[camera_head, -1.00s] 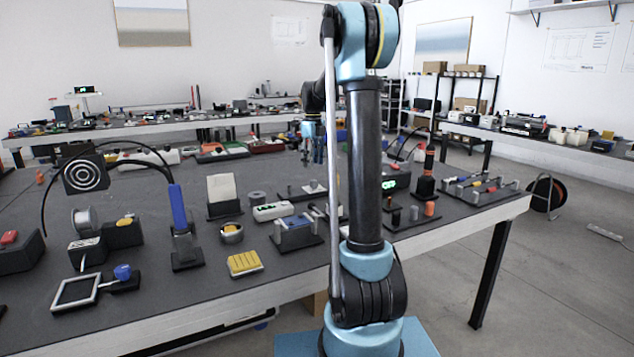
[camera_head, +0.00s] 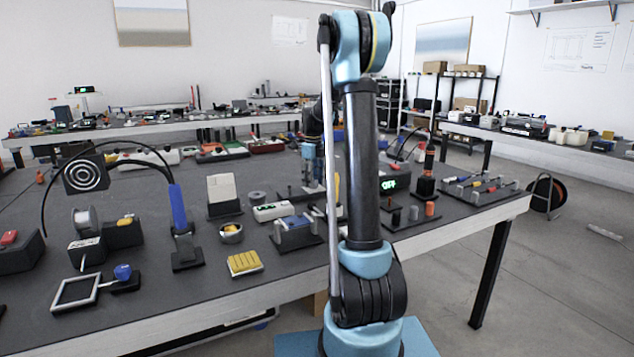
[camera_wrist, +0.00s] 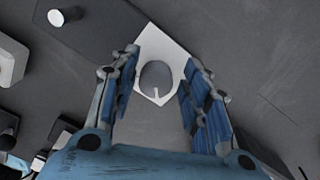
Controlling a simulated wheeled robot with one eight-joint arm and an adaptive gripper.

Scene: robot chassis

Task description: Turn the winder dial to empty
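In the wrist view a round grey dial (camera_wrist: 155,76) sits on a white diamond-shaped plate (camera_wrist: 148,38). A small pale mark shows at the dial's lower edge; any lettering is too small to read. My gripper (camera_wrist: 161,72) is open, with one blue finger on each side of the dial. The fingers look apart from it, and nothing is held. In the head view my gripper (camera_head: 313,178) points down over the middle of the table, low above the surface. The dial cannot be made out there, behind my arm and gripper.
A white cylinder (camera_wrist: 56,17) stands on a dark base at the upper left of the wrist view. On the table (camera_head: 190,290), a white device (camera_head: 272,211) and a blue-topped block (camera_head: 296,222) stand close left of my gripper. A green-lit display (camera_head: 388,184) is to the right.

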